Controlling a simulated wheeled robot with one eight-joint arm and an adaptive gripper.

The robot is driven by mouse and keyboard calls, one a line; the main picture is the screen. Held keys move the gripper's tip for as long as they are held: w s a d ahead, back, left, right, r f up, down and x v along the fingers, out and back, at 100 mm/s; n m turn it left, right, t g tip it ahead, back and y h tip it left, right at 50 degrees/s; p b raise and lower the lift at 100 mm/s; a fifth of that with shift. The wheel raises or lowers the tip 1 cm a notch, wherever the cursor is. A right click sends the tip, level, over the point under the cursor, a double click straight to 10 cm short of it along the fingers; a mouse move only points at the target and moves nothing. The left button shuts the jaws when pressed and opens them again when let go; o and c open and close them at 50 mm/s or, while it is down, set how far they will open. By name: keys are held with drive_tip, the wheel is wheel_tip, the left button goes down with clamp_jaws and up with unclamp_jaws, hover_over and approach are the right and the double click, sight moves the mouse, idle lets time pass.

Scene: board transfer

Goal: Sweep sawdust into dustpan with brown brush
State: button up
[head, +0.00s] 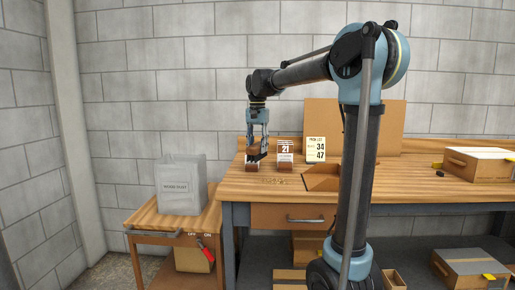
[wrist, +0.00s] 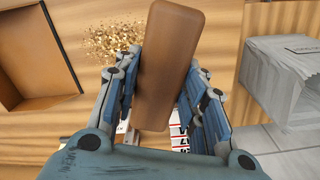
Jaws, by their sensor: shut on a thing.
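My gripper (head: 257,152) is over the left end of the workbench, its fingers shut on the brown brush (wrist: 168,65). In the wrist view the brush's plain brown back lies between the two fingers; its bristles are hidden. In the head view the brush (head: 252,147) is small and partly covered by the fingers. Loose golden sawdust (wrist: 113,38) lies on the wood to the left of the brush in the wrist view. It also shows on the bench in the head view (head: 274,181). The brown dustpan (head: 322,183) sits right of the sawdust, partly behind my arm; its rim shows in the wrist view (wrist: 66,40).
A card marked 21 (head: 285,149) and a card marked 34 47 (head: 316,150) stand behind the sawdust. A cardboard box (head: 478,164) is at the bench's right.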

sight(257, 156)
drive_tip(key=n, duration=0.4)
drive_tip(key=shift+f, duration=2.55)
